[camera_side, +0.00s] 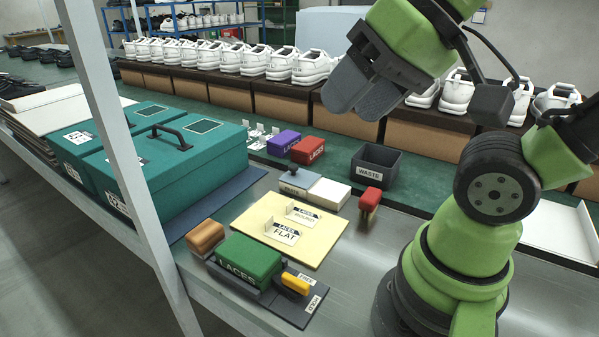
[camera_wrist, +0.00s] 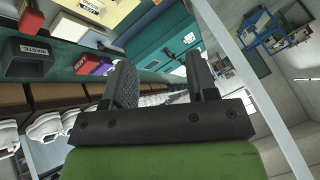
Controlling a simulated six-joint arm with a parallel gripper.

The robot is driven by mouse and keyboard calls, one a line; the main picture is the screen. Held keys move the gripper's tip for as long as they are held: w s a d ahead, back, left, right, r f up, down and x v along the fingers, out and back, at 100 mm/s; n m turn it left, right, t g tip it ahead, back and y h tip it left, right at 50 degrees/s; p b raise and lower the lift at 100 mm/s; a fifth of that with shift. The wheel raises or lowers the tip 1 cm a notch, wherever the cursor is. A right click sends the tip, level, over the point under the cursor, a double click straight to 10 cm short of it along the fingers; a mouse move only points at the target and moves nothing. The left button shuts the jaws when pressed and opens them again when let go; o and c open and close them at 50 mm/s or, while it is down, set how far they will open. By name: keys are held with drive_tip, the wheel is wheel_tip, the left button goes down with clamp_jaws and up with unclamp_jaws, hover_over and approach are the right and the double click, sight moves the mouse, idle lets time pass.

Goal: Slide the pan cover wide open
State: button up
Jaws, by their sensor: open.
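In the side view, a small pan sits on the bench behind the cream board. Its blue-grey cover (camera_side: 297,180) has a dark knob on top and a label on its front. A white block-like part (camera_side: 328,194) adjoins the cover on the right; I cannot tell whether it belongs to the pan. My gripper (camera_side: 355,104) is open and empty, high above the bench, up and to the right of the cover and apart from it. In the wrist view my gripper (camera_wrist: 160,62) shows two separated fingers with nothing between them.
A dark waste bin (camera_side: 376,166), a red-topped block (camera_side: 369,200) and red and purple laces boxes (camera_side: 307,150) stand near the pan. The cream board (camera_side: 265,234) and green laces box (camera_side: 249,258) lie in front. Teal boxes (camera_side: 168,165) are left. Shoes line the back.

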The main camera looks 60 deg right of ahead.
drive_tip(key=w+d+m+g, duration=0.1)
drive_tip(key=w+d+m, duration=0.2)
drive_tip(key=w+m, duration=0.35)
drive_tip(key=m+g, duration=0.2)
drive_tip(key=m, duration=1.9)
hover_over(294, 166)
drive_tip(key=s+d, duration=0.2)
drive_tip(key=s, duration=0.2)
wheel_tip(294, 166, down, 18)
drive_tip(key=shift+n, duration=0.25)
drive_tip(key=x, duration=0.9)
drive_tip(key=shift+w+a+f, duration=0.15)
drive_tip(key=shift+w, duration=0.05)
clamp_jaws()
